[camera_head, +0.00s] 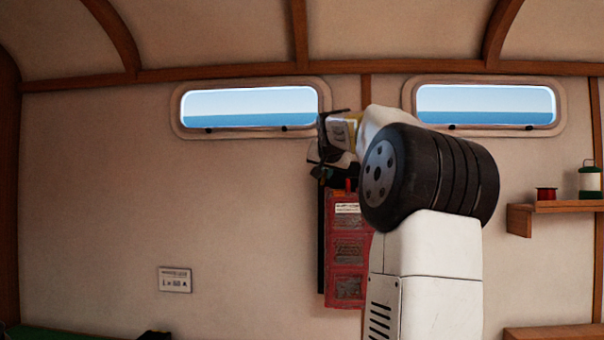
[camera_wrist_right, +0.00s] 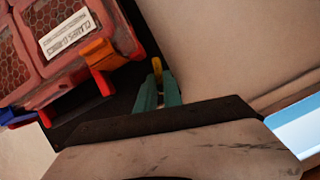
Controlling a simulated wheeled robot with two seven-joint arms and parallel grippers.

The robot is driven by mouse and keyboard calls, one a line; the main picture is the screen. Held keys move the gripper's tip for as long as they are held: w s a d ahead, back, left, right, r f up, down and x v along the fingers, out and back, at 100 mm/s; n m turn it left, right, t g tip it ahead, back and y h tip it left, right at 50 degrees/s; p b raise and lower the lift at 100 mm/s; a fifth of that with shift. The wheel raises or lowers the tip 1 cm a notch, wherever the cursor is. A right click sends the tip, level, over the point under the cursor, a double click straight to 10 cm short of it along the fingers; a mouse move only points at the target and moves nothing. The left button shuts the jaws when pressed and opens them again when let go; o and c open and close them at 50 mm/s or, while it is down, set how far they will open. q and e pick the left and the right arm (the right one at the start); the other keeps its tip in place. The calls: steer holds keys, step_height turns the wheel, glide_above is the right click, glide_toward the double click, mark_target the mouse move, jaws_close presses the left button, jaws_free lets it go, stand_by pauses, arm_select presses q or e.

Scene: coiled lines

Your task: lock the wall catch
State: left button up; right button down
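A red cased unit (camera_head: 347,250) with several windowed panels hangs on the wall on a dark backing strip (camera_head: 321,240). In the right wrist view, the unit (camera_wrist_right: 83,62) has an orange lever (camera_wrist_right: 97,51) and a blue part at its lower left edge. A small yellow piece (camera_wrist_right: 157,66) lies at the tips of my right gripper's green fingers (camera_wrist_right: 159,85). The fingers are close together; I cannot tell whether they grip the piece. In the head view my right gripper (camera_head: 322,168) is at the unit's top, partly hidden by my own wrist. Which part is the catch is unclear. My left gripper is not visible.
Two windows (camera_head: 250,107) are above. A shelf (camera_head: 560,207) with a red spool (camera_head: 546,193) and a green and white lantern (camera_head: 590,180) is at the right. A small plaque (camera_head: 175,280) is on the left wall, which is otherwise clear.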

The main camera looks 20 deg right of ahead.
steer(key=shift+a+n+h, duration=0.1)
steer(key=shift+n+h, duration=0.4)
steer(key=shift+n, duration=0.2)
steer(key=shift+n+g, duration=0.4)
steer(key=c, duration=1.5)
jaws_free()
steer(key=shift+s, duration=0.1)
steer(key=v, duration=0.7)
steer(key=shift+s+a, duration=0.1)
steer(key=shift+s, duration=0.2)
